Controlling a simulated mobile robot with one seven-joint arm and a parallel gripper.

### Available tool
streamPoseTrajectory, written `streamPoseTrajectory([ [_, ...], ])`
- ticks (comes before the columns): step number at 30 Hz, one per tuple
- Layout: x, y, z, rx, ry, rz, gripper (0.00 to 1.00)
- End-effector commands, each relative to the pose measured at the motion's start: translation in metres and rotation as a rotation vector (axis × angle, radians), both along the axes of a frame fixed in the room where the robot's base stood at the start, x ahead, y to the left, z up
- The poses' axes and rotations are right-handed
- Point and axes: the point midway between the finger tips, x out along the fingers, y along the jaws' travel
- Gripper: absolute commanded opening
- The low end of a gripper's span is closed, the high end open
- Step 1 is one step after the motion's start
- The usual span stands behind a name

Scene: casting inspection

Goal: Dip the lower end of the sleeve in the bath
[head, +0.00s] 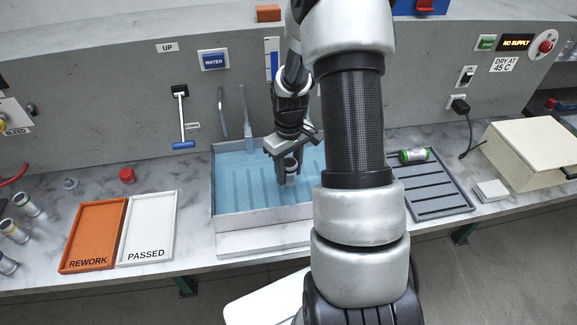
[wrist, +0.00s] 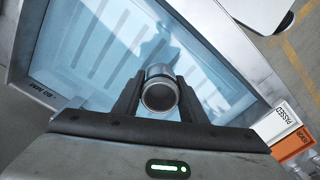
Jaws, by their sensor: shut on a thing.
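The bath (head: 218,190) is a metal basin of blue water in the middle of the bench; its water also fills much of the wrist view (wrist: 85,50). My gripper (head: 289,165) is over the bath, pointing down. In the wrist view its two fingers (wrist: 159,103) are shut on the sides of a grey metal sleeve (wrist: 160,76). The sleeve's open upper end faces the wrist camera. In the head view the sleeve (head: 290,179) hangs upright below the fingers. I cannot tell whether its lower end touches the water.
An orange REWORK tray (head: 72,235) and white PASSED tray (head: 147,195) lie left of the bath. Several sleeves stand at the far left. A grey slotted rack (head: 436,194) with a green-marked sleeve (head: 413,155) and a beige box (head: 535,150) are right. My arm hides the bath's right side.

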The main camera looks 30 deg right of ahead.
Motion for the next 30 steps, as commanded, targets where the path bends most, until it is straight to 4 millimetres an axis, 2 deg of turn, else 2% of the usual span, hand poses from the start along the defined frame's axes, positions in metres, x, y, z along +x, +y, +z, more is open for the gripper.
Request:
streamPoseTrajectory([
  [8, 0.000, 0.000, -0.014, -0.001, 0.000, 0.000, 0.04],
  [30, 0.001, 0.000, -0.072, -0.002, -0.001, -0.002, 0.04],
])
